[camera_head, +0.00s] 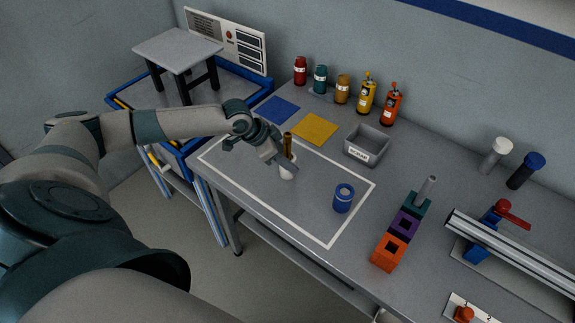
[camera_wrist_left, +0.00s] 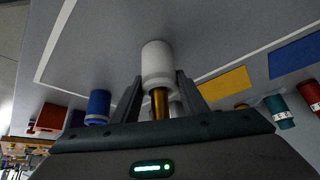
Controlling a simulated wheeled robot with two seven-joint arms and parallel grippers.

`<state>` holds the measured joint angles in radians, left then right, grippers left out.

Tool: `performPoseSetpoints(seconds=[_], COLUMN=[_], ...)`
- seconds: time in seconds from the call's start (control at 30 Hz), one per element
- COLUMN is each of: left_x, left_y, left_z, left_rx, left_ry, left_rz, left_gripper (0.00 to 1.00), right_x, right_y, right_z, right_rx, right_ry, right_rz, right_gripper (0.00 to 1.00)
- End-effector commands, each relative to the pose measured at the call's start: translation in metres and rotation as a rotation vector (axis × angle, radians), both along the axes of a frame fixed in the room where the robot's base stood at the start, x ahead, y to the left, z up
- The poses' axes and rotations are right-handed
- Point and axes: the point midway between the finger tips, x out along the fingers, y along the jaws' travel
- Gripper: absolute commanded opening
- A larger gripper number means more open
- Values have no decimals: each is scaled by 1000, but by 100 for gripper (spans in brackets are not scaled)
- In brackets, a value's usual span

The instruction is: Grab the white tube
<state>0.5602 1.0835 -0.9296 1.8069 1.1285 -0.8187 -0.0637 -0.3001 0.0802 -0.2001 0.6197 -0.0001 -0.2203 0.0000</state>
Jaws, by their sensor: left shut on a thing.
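The white tube (camera_head: 287,172) is a short white cylinder inside the white outline on the grey table. A gold-brown rod (camera_head: 288,144) stands at it, on the gripper's side. My left gripper (camera_head: 277,161) is at the tube and shut on it. In the left wrist view the white tube (camera_wrist_left: 157,62) shows between the two fingers (camera_wrist_left: 157,95), with the gold rod (camera_wrist_left: 160,103) nearer the palm. The fingers hide part of the tube in the head view. I cannot tell whether its end touches the table. My right gripper is not in view.
A blue cylinder (camera_head: 343,198) stands right of the tube. Behind are a yellow mat (camera_head: 314,130), a blue mat (camera_head: 279,109), a grey bin (camera_head: 367,146) and several bottles. Coloured blocks (camera_head: 389,252) and a metal rail (camera_head: 520,250) lie to the right.

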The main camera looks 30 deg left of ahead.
Motion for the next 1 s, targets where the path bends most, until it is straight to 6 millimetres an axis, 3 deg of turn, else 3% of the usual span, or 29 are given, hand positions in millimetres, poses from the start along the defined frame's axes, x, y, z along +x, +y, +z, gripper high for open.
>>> performPoseSetpoints(seconds=[0.33, 0.67, 1.0], left_x=[2, 2, -26], left_y=[0, 0, -39], left_z=[8, 40, 67], left_rx=[-1, 0, -1], left_ry=[-5, -6, -5], left_rz=[0, 0, -6], left_gripper=[16, 16, 16], right_x=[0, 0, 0], right_y=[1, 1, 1], right_z=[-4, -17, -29], right_rx=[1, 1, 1], right_ry=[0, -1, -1], right_rz=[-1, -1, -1], right_gripper=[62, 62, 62])
